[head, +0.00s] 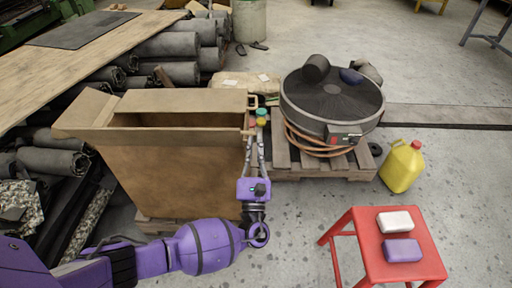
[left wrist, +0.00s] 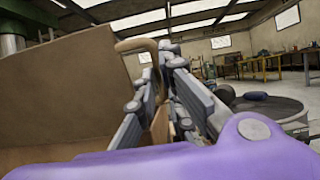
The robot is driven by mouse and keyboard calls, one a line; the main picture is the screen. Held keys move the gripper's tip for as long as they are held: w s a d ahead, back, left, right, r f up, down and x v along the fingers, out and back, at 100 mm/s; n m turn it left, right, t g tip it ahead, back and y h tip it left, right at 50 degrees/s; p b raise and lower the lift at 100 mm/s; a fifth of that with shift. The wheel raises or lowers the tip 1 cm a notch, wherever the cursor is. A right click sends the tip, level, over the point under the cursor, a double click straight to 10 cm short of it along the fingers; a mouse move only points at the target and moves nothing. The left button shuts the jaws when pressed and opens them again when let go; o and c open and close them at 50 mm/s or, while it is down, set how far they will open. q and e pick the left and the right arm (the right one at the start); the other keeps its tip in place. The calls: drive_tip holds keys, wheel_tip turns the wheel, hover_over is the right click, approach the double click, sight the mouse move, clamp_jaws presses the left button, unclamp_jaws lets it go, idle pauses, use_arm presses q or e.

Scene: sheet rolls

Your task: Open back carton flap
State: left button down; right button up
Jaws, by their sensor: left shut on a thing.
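The brown carton (head: 185,170) stands open on a pallet at left centre. Its back flap (head: 185,100) rises along the far rim, and its left flap (head: 85,108) leans outward. My left gripper (head: 261,117) is at the carton's right edge, shut on a tan flap part there. The left wrist view shows the fingers (left wrist: 168,85) close beside the carton wall (left wrist: 60,85), with the loop (left wrist: 140,45) by their tips. The fingers partly hide the exact grip. My right gripper is out of view.
A round dark machine (head: 332,100) sits on a pallet right of the carton. A yellow jug (head: 402,166) and a red stool (head: 365,245) with two small blocks stand at right. Dark rolls (head: 170,72) and a wooden table (head: 70,55) are at left. Floor between carton and stool is clear.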

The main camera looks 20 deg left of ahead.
use_arm(q)
drive_tip(key=shift+a+y, duration=0.2)
drive_tip(key=shift+y, duration=0.1)
drive_tip(key=c, duration=1.9)
unclamp_jaws()
drive_tip(key=shift+s, duration=0.1)
drive_tip(key=shift+d, duration=0.1)
drive_tip(key=v, duration=1.2)
drive_tip(key=shift+f+b, duration=0.2)
drive_tip(key=shift+b, duration=0.1)
